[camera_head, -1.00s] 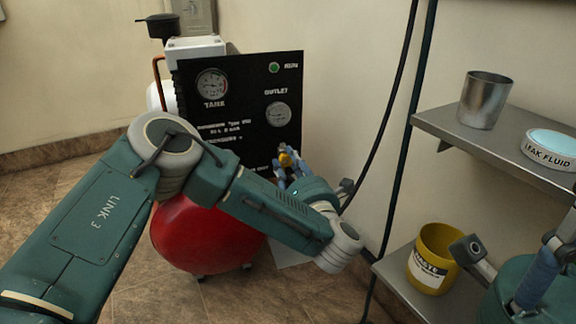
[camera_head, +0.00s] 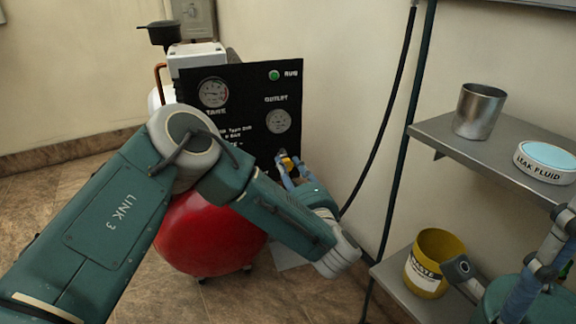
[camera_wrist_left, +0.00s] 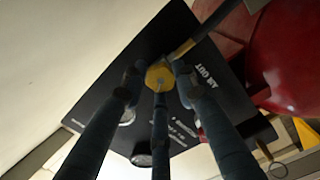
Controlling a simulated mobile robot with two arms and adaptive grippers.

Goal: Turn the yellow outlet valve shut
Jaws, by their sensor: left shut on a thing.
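The yellow outlet valve (camera_head: 286,161) is at the lower right of the black panel (camera_head: 240,134), below the outlet gauge. My left gripper (camera_head: 287,167) is at the valve, with its blue fingers shut around it. In the left wrist view the round yellow valve knob (camera_wrist_left: 160,77) sits between the fingertips of my left gripper (camera_wrist_left: 158,80), next to the "AIR OUT" label. The fingers and arm hide part of the valve. My right gripper (camera_head: 460,269) shows only in part at the lower right, and its fingers are not clear.
The red tank (camera_head: 212,235) is below the panel. A shelf (camera_head: 440,140) at the right holds a metal cup (camera_head: 479,111) and a leak fluid tub (camera_head: 546,162). A yellow waste bin (camera_head: 434,262) stands on the lower shelf. A dark hose (camera_head: 385,125) hangs near the wall.

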